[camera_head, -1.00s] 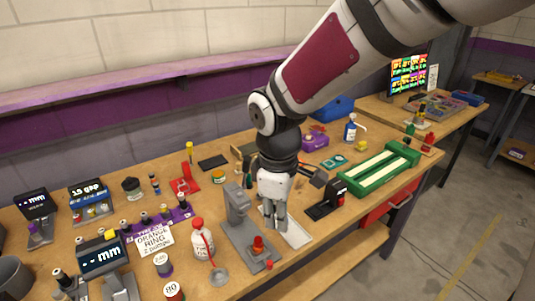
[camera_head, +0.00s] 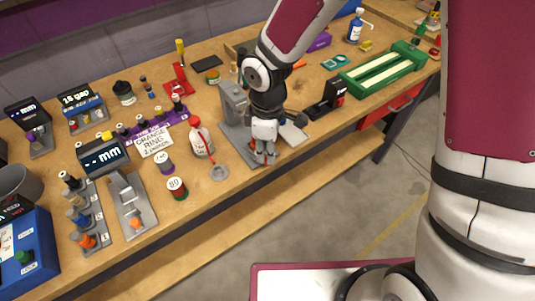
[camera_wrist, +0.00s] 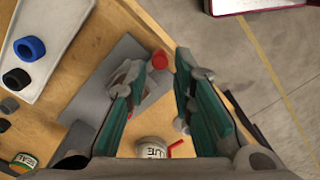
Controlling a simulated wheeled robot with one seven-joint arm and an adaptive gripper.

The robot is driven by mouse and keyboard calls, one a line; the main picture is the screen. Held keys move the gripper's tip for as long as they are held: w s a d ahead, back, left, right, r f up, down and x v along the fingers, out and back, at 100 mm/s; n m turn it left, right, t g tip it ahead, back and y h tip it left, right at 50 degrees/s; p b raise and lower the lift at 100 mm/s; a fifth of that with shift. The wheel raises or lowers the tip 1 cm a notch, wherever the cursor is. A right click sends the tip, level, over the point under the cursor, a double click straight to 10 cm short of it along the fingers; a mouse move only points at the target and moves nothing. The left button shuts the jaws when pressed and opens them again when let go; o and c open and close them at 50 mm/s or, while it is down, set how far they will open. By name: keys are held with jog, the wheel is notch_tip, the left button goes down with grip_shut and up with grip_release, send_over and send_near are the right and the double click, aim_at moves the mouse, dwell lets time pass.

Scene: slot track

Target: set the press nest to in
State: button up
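The grey press (camera_head: 233,102) stands on a grey base plate (camera_head: 236,146) at the front of the bench. Its nest is mostly hidden behind my gripper (camera_head: 263,158) in the head view. In the wrist view the base plate (camera_wrist: 97,88) carries a grey nest part (camera_wrist: 150,88), partly covered by the left finger. A red knob (camera_wrist: 160,59) shows between and just beyond the fingertips. My gripper (camera_wrist: 166,72) is open, its teal-padded fingers spread on either side of the knob. I cannot tell whether a finger touches the nest.
A glue bottle (camera_head: 200,140) with a red spout stands left of the press. A black stand (camera_head: 328,101) and a green track (camera_head: 383,74) lie to the right. The bench's front edge is close.

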jog(key=shift+f, duration=1.4)
grip_shut()
jog(key=w, duration=0.1)
jog(key=w+a+b, duration=0.1)
jog(key=w+a, duration=0.1)
jog(key=shift+w+a, duration=0.25)
jog(key=shift+w, duration=0.15)
grip_release()
